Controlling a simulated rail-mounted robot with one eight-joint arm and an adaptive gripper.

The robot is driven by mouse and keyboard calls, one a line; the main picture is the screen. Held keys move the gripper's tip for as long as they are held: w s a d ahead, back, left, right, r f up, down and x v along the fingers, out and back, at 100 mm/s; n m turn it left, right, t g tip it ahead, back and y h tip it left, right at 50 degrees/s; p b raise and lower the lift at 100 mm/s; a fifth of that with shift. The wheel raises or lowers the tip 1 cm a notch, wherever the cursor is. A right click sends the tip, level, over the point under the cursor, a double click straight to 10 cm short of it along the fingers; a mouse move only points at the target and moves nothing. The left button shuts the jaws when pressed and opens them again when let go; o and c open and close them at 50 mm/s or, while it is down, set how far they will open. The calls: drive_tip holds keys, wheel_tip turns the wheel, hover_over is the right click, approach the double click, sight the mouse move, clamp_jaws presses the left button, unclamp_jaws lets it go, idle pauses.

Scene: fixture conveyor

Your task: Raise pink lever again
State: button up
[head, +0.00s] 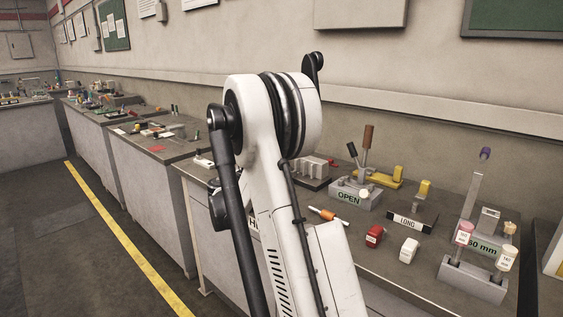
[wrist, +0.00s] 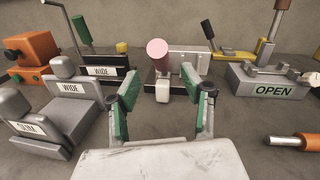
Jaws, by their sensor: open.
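The pink lever shows in the wrist view as a round pink knob (wrist: 158,50) whose end faces me, above a white block (wrist: 162,91) on a low grey fixture. My gripper (wrist: 161,88) is open, with its green-padded fingers apart to the left and right below the knob. Nothing is held between the fingers. The knob appears just ahead of the fingertips and above them; I cannot tell whether anything touches. In the head view, my white arm hides the gripper, and I cannot make out the pink lever.
An OPEN-marked fixture (wrist: 270,82) stands at right, also in the head view (head: 352,197). An orange-handled tool (wrist: 300,142) lies at right. Red (head: 374,236) and white (head: 409,250) blocks sit on the bench. The wall is behind.

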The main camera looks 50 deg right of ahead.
drive_tip(key=d, duration=0.5)
drive_tip(key=w+d+b, duration=0.1)
drive_tip(key=d, duration=0.2)
drive_tip(key=shift+c, duration=0.5)
clamp_jaws()
